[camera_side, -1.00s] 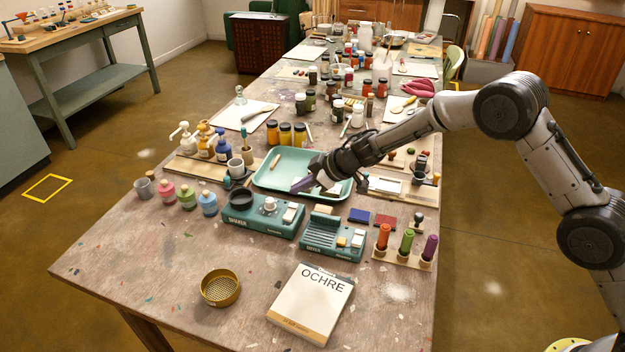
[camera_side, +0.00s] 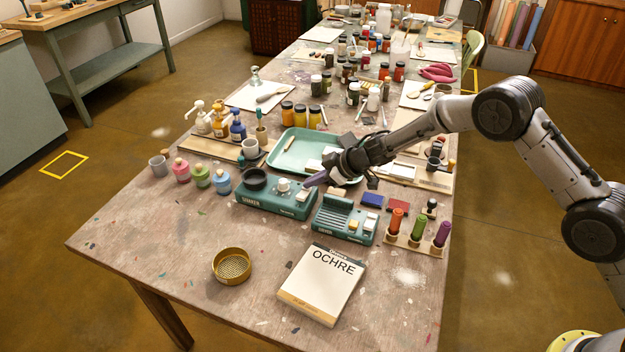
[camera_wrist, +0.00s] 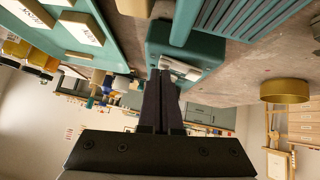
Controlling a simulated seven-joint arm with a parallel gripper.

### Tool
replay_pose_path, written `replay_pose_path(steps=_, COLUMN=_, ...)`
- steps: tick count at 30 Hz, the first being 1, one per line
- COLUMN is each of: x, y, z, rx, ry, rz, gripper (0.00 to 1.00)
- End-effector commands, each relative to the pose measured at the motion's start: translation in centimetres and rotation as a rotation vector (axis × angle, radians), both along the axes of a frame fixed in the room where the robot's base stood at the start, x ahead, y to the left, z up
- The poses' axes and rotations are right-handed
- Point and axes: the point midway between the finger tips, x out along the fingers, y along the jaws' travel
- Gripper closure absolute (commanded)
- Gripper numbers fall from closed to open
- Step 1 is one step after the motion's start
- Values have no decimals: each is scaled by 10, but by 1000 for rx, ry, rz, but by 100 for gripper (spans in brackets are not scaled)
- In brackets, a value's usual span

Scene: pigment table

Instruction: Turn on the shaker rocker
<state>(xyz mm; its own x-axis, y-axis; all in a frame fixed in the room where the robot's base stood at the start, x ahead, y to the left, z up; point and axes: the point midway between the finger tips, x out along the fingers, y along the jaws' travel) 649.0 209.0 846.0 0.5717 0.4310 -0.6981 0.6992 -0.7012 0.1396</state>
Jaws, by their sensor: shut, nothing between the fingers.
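The shaker (camera_side: 262,199) is a teal box with a black ring-shaped cup holder (camera_side: 253,179) on its left, a pale knob (camera_side: 283,184) in the middle and a pale rocker (camera_side: 303,196) at its right end. My gripper (camera_side: 307,183) is shut and empty, its dark fingers slanting down just behind and above the rocker. In the wrist view the closed fingertips (camera_wrist: 160,74) lie close to the pale rocker (camera_wrist: 181,68) on the teal shaker (camera_wrist: 190,47). I cannot tell whether they touch it, nor which way the rocker is tipped.
A teal ridged device (camera_side: 345,218) stands right of the shaker. A teal tray (camera_side: 286,164) lies behind it. Colored bottles (camera_side: 201,175) stand left, and a rack of colored sticks (camera_side: 419,232) right. A brass sieve (camera_side: 231,265) and an OCHRE book (camera_side: 322,284) lie in front.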

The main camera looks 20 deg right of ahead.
Motion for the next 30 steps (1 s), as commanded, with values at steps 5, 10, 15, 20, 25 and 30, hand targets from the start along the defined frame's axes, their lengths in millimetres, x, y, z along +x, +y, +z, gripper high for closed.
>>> replay_pose_path(steps=5, x=-2, y=0, z=-2, rx=-3, ry=5, rz=1, gripper=100)
replay_pose_path(steps=10, x=-4, y=3, z=-1, rx=-3, ry=4, rz=3, gripper=100)
replay_pose_path(steps=15, x=-9, y=8, z=2, rx=-2, ry=4, rz=2, gripper=100)
replay_pose_path(steps=20, x=-12, y=11, z=4, rx=-3, ry=4, rz=2, gripper=100)
replay_pose_path(steps=25, x=-12, y=11, z=5, rx=-2, ry=3, rz=2, gripper=100)
replay_pose_path(steps=30, x=-12, y=11, z=6, rx=-2, ry=2, rz=1, gripper=100)
